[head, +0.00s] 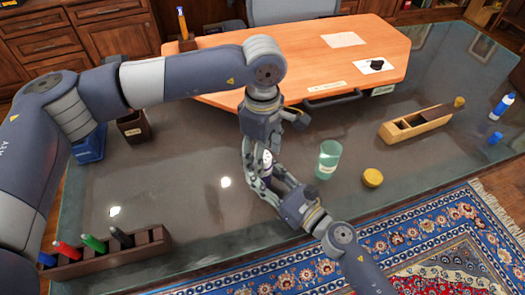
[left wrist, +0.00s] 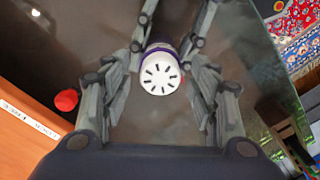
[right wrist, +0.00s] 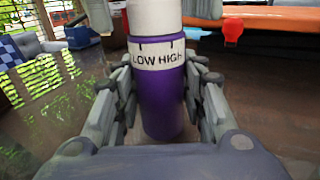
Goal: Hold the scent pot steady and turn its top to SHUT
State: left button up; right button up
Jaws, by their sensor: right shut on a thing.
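The scent pot (right wrist: 162,105) is upright, with a purple body and a white top (right wrist: 155,14). A white band on it reads LOW and HIGH in the right wrist view. My right gripper (right wrist: 165,82) is shut on the purple body from the side. My left gripper (left wrist: 166,42) points down over the pot, its fingers open on either side, with a gap to the white top (left wrist: 159,74). That top shows a ring of dark slots from above. In the head view the pot (head: 267,163) is mostly hidden by the grippers.
A green glass (head: 328,158) and a round yellow thing (head: 373,178) stand close to the right. A wooden box (head: 418,124) lies farther right. A wooden rack (head: 110,258) of pens is front left. An orange-brown raised board (head: 300,62) stands behind.

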pick_arm(q)
notch_tip(320, 180, up, 12)
dwell(0.6)
pick_arm(e)
jog(key=o, duration=1.3)
jog(key=shift+c, duration=0.2)
jog(key=shift+s+d, duration=0.1)
